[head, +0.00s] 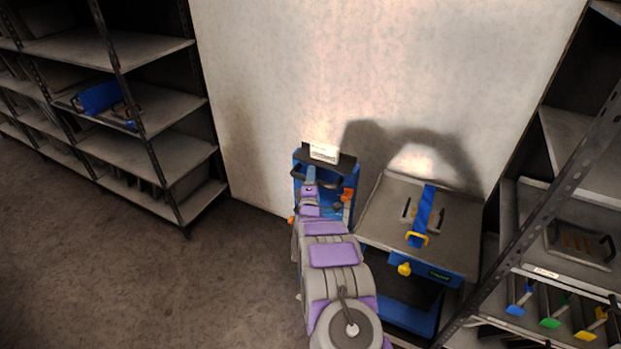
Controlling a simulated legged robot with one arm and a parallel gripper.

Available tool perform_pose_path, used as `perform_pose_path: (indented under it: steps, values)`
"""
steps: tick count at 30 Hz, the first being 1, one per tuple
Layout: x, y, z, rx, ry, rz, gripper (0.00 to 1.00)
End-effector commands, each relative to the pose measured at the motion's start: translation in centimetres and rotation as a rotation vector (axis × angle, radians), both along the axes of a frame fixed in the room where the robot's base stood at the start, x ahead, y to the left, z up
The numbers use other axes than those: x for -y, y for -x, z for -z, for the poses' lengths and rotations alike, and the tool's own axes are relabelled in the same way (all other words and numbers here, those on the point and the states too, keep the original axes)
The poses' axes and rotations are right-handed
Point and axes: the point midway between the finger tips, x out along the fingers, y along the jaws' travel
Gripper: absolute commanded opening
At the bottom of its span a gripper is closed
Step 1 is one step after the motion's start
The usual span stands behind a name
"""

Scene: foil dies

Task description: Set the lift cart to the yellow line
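The lift cart has a grey top (378,218) and a blue lower body (408,316), and stands against the pale wall. A blue upright part with a dark handle (335,163) and a white label stands at its left. My arm reaches forward, and my gripper (311,175) is at the blue upright part, just below the handle. Its fingers are too small to tell whether they are open or touching anything. I cannot make out a yellow line.
The right rack (520,236) stands close beside the cart, with blue, green and yellow handled pieces low down. The left rack (150,155) holds a blue item. Open floor (120,270) lies at left.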

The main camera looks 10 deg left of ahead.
Motion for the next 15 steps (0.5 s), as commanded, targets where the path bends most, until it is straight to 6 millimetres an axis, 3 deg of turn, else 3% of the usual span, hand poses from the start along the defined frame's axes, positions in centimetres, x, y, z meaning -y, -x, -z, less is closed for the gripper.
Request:
perform_pose_path:
  steps: [7,15]
  values:
    - [-0.36,-0.01,0.11,-0.001,0.004,-0.001,0.34]
    - [-0.47,-0.01,0.23,-0.003,0.005,-0.003,0.08]
